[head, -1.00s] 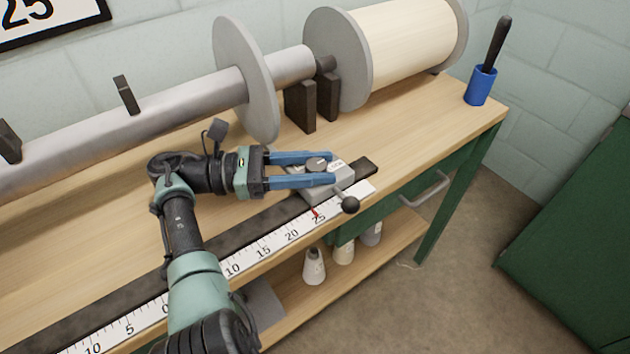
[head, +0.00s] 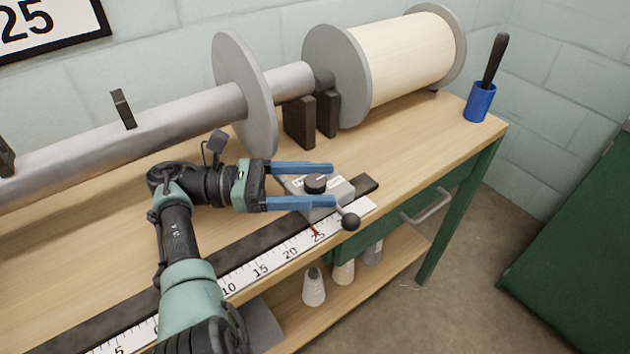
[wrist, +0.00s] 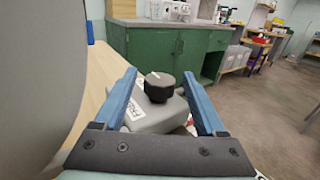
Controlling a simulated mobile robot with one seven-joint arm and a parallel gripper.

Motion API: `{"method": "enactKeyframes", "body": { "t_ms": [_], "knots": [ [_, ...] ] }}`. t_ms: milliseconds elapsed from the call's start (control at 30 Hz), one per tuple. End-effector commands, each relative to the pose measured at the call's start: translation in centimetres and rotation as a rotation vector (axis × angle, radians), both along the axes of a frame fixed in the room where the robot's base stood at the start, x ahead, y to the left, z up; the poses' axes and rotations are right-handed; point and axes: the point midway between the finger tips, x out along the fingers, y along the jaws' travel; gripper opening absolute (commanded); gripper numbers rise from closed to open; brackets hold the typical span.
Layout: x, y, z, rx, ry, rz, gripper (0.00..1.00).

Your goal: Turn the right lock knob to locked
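The right lock knob (head: 316,184) is a round black knob on top of a grey block (head: 341,190) on the dark rail. My gripper (head: 333,185) is open, with one blue finger on each side of the knob and gaps between them. In the wrist view the knob (wrist: 159,87) stands between the open fingers, touching neither, with a pale mark on its top. White labels lie beside the knob; one is partly covered by a finger, and I cannot read them clearly.
A ball-ended lever (head: 348,221) sticks out from the block's front. A ruler strip (head: 270,262) runs along the bench edge. A large flange (head: 245,95) on the roller stands close behind my gripper. A blue cup (head: 480,101) stands at the far right end.

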Motion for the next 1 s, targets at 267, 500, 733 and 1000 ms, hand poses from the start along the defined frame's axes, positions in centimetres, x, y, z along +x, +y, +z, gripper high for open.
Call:
{"method": "enactKeyframes", "body": {
  "t_ms": [267, 500, 733, 1000],
  "knots": [
    [0.0, 0.3, 0.0, 0.0, 0.0, 0.001, 0.73],
    [0.0, 2.3, -0.1, 0.001, 0.001, 0.002, 0.73],
    [-0.1, 3.5, -0.3, 0.001, -0.003, -0.011, 0.73],
    [0.0, 5.5, -0.8, 0.004, -0.003, 0.006, 0.73]
  ]
}}
